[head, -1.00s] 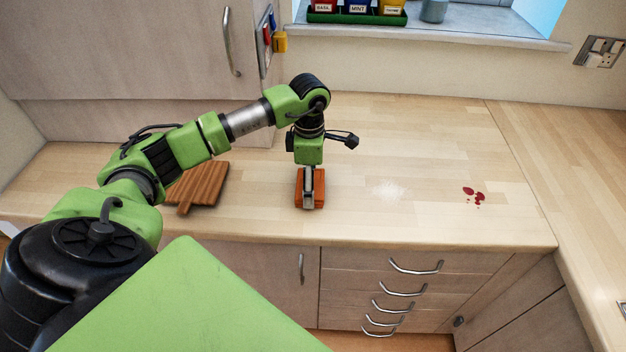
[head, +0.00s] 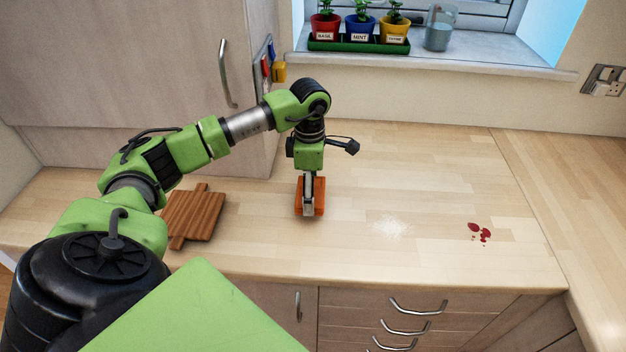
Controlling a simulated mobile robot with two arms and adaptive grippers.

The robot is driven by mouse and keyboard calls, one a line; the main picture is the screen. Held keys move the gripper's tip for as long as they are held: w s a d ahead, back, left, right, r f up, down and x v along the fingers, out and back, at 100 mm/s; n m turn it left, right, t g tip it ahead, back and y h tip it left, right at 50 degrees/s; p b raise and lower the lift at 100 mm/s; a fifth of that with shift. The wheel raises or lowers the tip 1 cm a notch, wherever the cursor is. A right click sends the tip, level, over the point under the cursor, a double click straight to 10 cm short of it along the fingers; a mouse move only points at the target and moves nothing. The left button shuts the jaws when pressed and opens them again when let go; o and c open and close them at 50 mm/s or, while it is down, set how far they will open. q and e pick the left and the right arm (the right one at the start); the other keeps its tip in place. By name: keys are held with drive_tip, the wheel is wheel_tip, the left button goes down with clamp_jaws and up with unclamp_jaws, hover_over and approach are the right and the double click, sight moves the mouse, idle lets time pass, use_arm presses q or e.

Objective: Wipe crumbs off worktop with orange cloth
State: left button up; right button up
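The orange cloth (head: 319,196) is a small folded block under my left gripper (head: 309,208), at the middle of the worktop (head: 420,175). The gripper points straight down with its fingers over the cloth, and looks shut on it. Whether the cloth touches the worktop is hard to tell. A patch of pale crumbs (head: 391,227) lies on the worktop to the right of the cloth, apart from it. My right gripper is not in view.
Dark red spots (head: 479,232) lie right of the crumbs. A wooden board (head: 194,214) lies to the left, beneath my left arm. Potted herbs in a green tray (head: 358,46) and a glass jar (head: 439,27) stand on the windowsill.

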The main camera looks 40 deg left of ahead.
use_arm(q)
drive_tip(key=shift+s+d+r+p, duration=0.15)
drive_tip(key=shift+r+p, duration=0.25)
drive_tip(key=shift+r, duration=1.05)
drive_tip(key=shift+w+a+r+p, duration=0.2)
drive_tip(key=shift+r+p, duration=0.4)
drive_tip(key=shift+p, duration=0.05)
drive_tip(key=shift+s+d+r, duration=0.1)
drive_tip(key=shift+d+r, duration=0.05)
drive_tip(key=shift+r, duration=0.25)
drive_tip(key=shift+f, duration=0.1)
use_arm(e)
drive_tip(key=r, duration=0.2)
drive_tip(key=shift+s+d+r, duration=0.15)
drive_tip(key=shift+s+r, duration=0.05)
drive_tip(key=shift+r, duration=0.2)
